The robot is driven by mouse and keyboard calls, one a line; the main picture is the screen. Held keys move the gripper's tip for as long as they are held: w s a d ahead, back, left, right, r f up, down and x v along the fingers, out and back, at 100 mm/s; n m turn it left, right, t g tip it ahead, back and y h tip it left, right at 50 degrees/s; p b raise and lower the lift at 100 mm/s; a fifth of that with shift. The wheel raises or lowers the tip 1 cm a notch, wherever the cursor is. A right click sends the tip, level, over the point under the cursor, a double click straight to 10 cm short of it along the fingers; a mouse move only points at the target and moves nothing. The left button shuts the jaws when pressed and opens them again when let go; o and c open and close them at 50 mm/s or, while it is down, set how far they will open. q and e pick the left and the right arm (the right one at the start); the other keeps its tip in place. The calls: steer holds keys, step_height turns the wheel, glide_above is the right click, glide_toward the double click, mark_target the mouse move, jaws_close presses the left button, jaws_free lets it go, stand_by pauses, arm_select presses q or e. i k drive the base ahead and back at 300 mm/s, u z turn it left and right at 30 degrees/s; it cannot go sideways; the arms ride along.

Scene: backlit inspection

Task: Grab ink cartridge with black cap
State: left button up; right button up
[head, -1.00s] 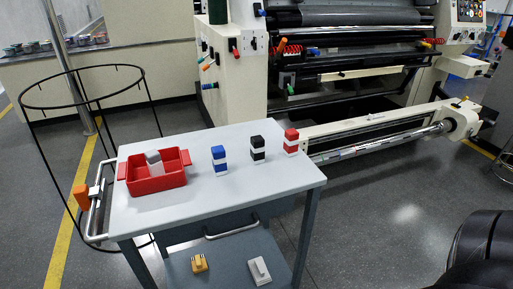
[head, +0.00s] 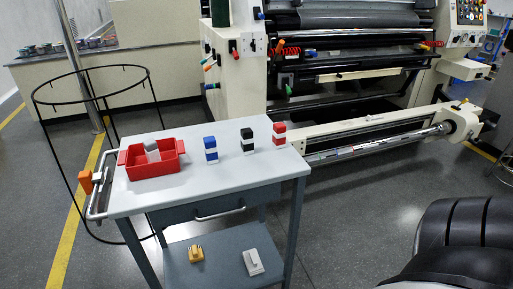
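The ink cartridge with the black cap (head: 247,139) stands upright on the grey cart top (head: 225,180). It is black with a white band and sits between a blue cartridge (head: 210,149) on its left and a red cartridge (head: 279,134) on its right, with gaps on both sides. Nothing is touching it. Neither of my grippers shows in the head view.
A red tray (head: 165,171) holding a grey piece stands at the cart's left. A yellowish item (head: 196,254) and a white item (head: 253,262) lie on the lower shelf. A black wire hoop stand (head: 70,165) is left; a large machine (head: 350,80) is behind. The cart's front top is clear.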

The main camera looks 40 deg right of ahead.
mark_target(247, 140)
steer(key=z, duration=0.85)
steer(key=i, duration=0.5)
